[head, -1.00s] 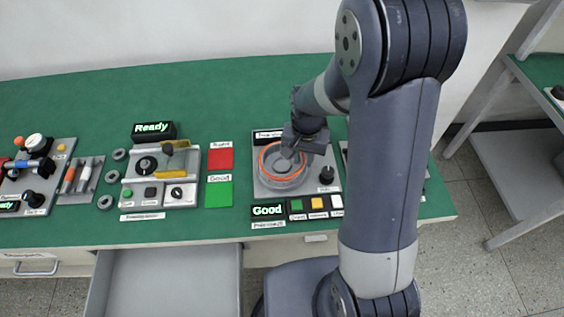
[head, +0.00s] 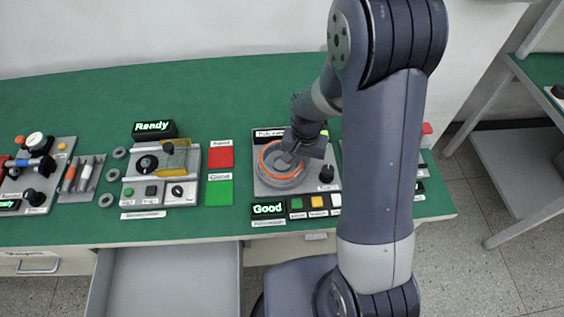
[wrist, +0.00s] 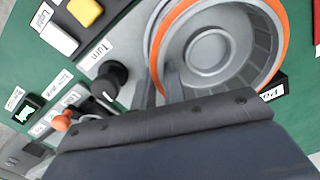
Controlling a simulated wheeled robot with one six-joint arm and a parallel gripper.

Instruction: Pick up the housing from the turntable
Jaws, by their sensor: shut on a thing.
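The housing (head: 279,180) is a round grey part with an orange ring at its top, sitting on the turntable station at the centre right of the bench. In the wrist view the housing (wrist: 212,52) shows large, with a ribbed inner wall and a round hub. My gripper (head: 291,156) is at the right side of the ring, tilted in from above. In the wrist view my gripper (wrist: 161,88) has its fingers at the near rim, shut on the housing wall. The turntable under the housing is mostly hidden.
A black knob (head: 326,174) stands close to the right of the housing. A "Good" display (head: 268,210) and several buttons are in front. Red (head: 220,158) and green (head: 218,193) pads lie left. An open drawer (head: 165,280) juts out below the bench.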

